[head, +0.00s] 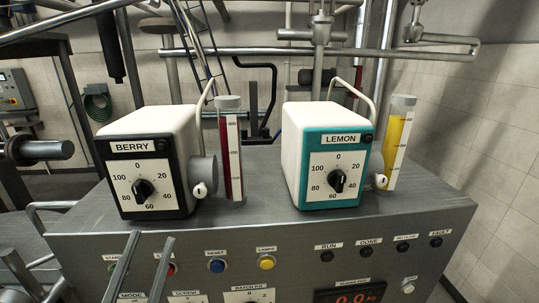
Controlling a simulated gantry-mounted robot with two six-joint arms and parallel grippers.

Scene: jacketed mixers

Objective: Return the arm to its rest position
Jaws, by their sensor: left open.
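My left gripper (155,237) shows at the bottom left of the head view. Its two thin grey fingers are spread apart with nothing between them, in front of the console's button panel. The BERRY mixer unit (150,160), white with a black front and a dial, stands on the steel console (250,215) behind the gripper, with a tube of dark red liquid (232,155) at its side. The LEMON unit (330,160), with a teal front, stands to the right with a yellow tube (397,140). My right gripper is not in view.
The console front carries a blue button (217,266), a yellow button (266,262), several black buttons and a red digital display (352,299). Steel pipes (250,51) cross behind the units. A tiled wall (510,150) closes the right side.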

